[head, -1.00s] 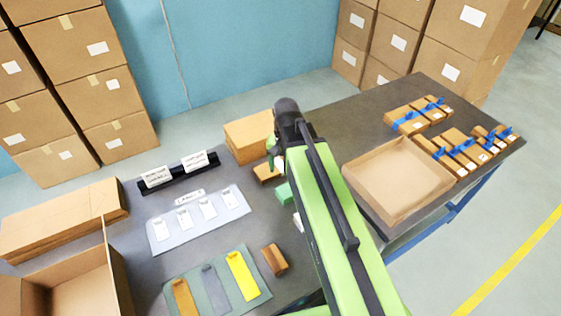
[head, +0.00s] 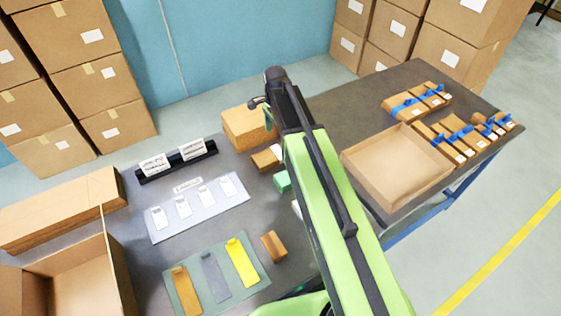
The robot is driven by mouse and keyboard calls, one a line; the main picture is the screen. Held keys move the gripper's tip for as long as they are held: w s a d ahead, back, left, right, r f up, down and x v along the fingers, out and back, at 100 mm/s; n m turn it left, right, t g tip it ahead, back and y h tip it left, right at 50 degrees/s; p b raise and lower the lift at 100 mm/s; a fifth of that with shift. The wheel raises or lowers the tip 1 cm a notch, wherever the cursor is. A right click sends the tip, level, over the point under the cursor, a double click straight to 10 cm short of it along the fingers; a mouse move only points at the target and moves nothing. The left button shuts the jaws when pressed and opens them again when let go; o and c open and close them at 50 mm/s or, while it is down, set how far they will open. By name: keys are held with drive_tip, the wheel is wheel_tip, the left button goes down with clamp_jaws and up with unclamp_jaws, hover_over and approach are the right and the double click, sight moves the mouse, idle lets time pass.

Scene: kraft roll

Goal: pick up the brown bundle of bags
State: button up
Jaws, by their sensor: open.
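A flat brown bundle (head: 186,291) lies at the left end of a dark green mat (head: 258,262) on the near part of the table. It is long and narrow with a raised tab at its far end. A grey one (head: 215,278) and a yellow one (head: 241,262) lie beside it. My gripper (head: 259,104) is at the far end of my green arm, high over the back of the table, well apart from the mat. It is open, small in view and partly hidden by the arm; nothing shows in it.
A brown block (head: 274,246) sits just right of the mat. A pale sheet with white tags (head: 198,207) and a black label holder (head: 177,161) lie behind. An open carton (head: 70,268) stands at left, a shallow open box (head: 397,165) at right. Brown stacked pieces (head: 248,127) stand near my gripper.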

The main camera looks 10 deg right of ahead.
drive_tip(key=b, duration=0.3)
hover_over(278, 151)
drive_tip(key=f, duration=0.5)
drive_tip(key=shift+s+a, duration=0.25)
drive_tip(key=shift+a, duration=0.1)
drive_tip(key=shift+r, duration=0.15)
drive_tip(key=f+b, duration=0.5)
drive_tip(key=shift+w+d+f, duration=0.2)
drive_tip(key=shift+w+d, duration=0.1)
drive_tip(key=shift+d, duration=0.05)
drive_tip(key=shift+r, duration=0.2)
drive_tip(key=c, duration=1.7)
drive_tip(key=shift+o, duration=0.2)
drive_tip(key=r+p, duration=0.5)
drive_tip(key=shift+s+d+r, duration=0.15)
drive_tip(key=shift+s, duration=0.05)
drive_tip(key=s+d+r+p, duration=0.5)
drive_tip(key=s+d+p, duration=0.1)
drive_tip(key=s+d, duration=0.1)
drive_tip(key=shift+s+d+r, duration=0.35)
drive_tip(key=shift+s+d, duration=0.05)
drive_tip(key=shift+d, duration=0.15)
